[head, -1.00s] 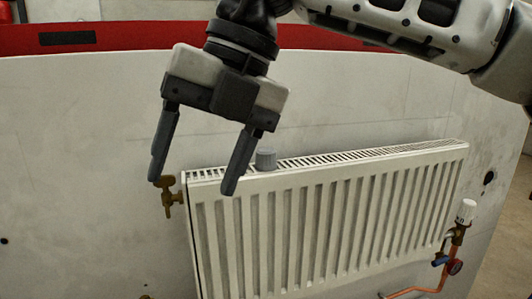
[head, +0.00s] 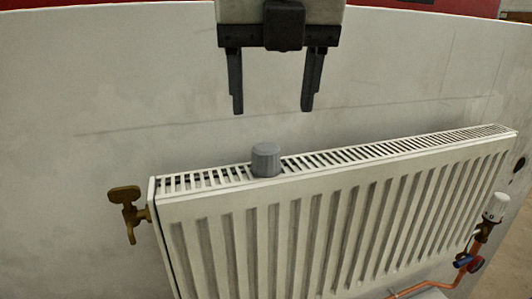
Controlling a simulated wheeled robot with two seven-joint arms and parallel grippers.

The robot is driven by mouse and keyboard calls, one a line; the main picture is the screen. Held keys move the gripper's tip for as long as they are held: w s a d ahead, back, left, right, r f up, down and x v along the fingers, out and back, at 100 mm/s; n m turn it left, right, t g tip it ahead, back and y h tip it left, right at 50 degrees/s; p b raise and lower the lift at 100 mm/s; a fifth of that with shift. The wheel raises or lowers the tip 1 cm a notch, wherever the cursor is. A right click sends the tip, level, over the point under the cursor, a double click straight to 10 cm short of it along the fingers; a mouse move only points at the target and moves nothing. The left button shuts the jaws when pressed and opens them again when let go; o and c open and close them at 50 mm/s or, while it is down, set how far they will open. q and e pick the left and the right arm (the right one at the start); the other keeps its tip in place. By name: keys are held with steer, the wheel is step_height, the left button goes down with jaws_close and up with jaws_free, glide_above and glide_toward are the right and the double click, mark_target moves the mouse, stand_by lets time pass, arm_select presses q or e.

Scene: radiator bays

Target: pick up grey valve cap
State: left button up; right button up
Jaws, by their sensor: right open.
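The grey valve cap (head: 266,160) is a short ribbed cylinder standing upright on the top grille of the white radiator (head: 290,225), towards its left end. My right gripper (head: 272,108) points down above the cap with its two fingers spread apart. Nothing is between the fingers, and their tips are higher in the picture than the cap, apart from it. My left gripper does not show.
A brass valve (head: 128,212) sticks out at the radiator's left end. A white thermostatic head (head: 495,207) sits on copper pipework (head: 440,284) at the right end. A pale wall panel (head: 110,90) stands behind. The grille beside the cap is clear.

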mark_target(266, 146)
steer(key=x, duration=0.3)
steer(key=shift+w+f, duration=0.1)
steer(key=shift+f, duration=0.05)
steer(key=x, duration=0.1)
steer(key=p+x, duration=0.1)
steer(key=x, duration=0.2)
steer(key=shift+w+a+f, duration=0.15)
steer(key=shift+a+f, duration=0.15)
steer(key=shift+f, duration=0.1)
steer(key=shift+w+f, duration=0.1)
steer(key=shift+f, duration=0.2)
steer(key=c, duration=1.1)
steer(key=shift+r, duration=0.15)
